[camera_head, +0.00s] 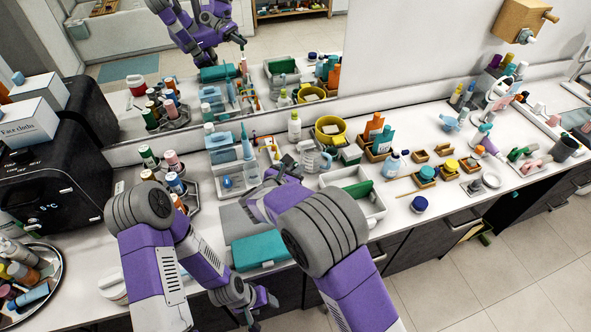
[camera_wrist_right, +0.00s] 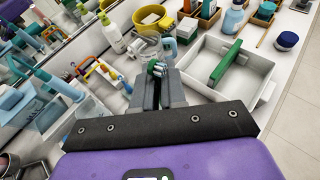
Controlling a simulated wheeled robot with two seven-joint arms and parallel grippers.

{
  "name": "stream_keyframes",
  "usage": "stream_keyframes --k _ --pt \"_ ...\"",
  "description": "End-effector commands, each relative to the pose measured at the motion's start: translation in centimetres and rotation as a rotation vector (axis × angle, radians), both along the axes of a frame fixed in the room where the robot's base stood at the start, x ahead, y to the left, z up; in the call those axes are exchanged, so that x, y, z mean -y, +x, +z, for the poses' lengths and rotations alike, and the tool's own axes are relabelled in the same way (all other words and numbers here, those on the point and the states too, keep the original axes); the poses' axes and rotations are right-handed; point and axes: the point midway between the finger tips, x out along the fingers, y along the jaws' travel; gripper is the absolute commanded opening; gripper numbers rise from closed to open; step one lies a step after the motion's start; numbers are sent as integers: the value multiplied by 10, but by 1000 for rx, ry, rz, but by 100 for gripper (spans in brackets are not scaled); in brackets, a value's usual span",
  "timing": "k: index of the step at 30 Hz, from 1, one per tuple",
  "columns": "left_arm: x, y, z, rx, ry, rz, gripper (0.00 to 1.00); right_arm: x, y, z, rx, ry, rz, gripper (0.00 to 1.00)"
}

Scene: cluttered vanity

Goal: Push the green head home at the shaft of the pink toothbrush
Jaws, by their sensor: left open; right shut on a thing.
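In the right wrist view my right gripper (camera_wrist_right: 160,80) is shut on a small green piece with pale bristle-like bits, which looks like the green head (camera_wrist_right: 157,68). In the head view my right gripper (camera_head: 284,168) is over the counter near the clear jug, and its own arm hides part of it. I cannot make out the pink toothbrush for sure. Slim coloured handles (camera_wrist_right: 98,72) stand in a rack left of the gripper in the wrist view, apart from it. My left gripper (camera_head: 262,304) is open and low, in front of the counter's edge.
A white divided tray (camera_head: 368,206) with a green block lies right of the right gripper. A clear jug (camera_head: 314,156) and yellow bowl (camera_head: 330,130) stand behind. A teal case (camera_head: 258,250) lies near the front edge. Cups and bottles crowd the back, below the mirror.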

Motion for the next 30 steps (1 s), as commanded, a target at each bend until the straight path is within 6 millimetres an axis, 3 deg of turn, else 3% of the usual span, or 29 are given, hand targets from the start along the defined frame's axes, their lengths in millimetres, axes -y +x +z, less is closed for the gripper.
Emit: stream_keyframes --k 30 --pt "0 0 -16 0 0 0 59 0 0 -17 0 0 0 0"
